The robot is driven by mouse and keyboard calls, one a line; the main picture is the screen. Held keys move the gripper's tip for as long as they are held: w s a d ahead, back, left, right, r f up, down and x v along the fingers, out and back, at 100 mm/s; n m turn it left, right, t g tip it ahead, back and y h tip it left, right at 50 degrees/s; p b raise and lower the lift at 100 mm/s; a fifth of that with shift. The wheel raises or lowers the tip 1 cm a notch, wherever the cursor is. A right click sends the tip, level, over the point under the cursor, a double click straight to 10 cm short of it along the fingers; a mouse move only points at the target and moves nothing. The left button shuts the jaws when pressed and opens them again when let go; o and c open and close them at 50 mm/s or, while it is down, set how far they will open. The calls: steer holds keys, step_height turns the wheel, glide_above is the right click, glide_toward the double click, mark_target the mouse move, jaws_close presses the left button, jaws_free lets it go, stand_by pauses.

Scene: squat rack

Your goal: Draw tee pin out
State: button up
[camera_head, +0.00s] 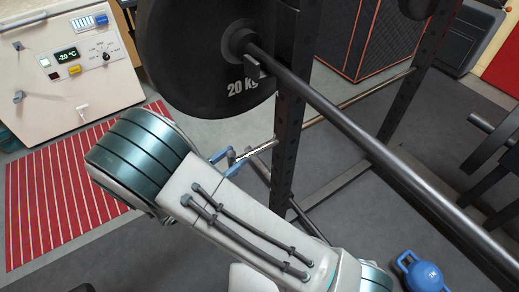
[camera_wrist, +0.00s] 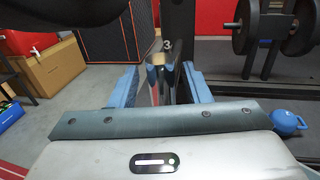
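A shiny metal pin (camera_head: 262,147), which looks like the tee pin, sticks out from the dark rack upright (camera_head: 291,130) toward my gripper in the head view. My gripper (camera_head: 229,160) has blue fingers and is close to the pin's outer end, left of the upright. In the wrist view my gripper (camera_wrist: 162,84) has its fingers apart, with the shiny metal pin (camera_wrist: 161,72) standing between them. A gap seems to show on each side of the metal. The pin's near end and any crossbar are hard to make out, and contact cannot be told.
A barbell (camera_head: 350,118) with a 20 kg plate (camera_head: 195,60) hangs just above my arm. A metal rod (camera_head: 350,97) runs between uprights behind. A blue kettlebell (camera_head: 424,275) stands on the floor at right. A white control cabinet (camera_head: 55,75) stands at left.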

steer(key=p+v, duration=0.1)
steer(key=v, duration=0.6)
stand_by(0.6)
steer(key=shift+d+r, duration=0.1)
steer(key=shift+d, duration=0.1)
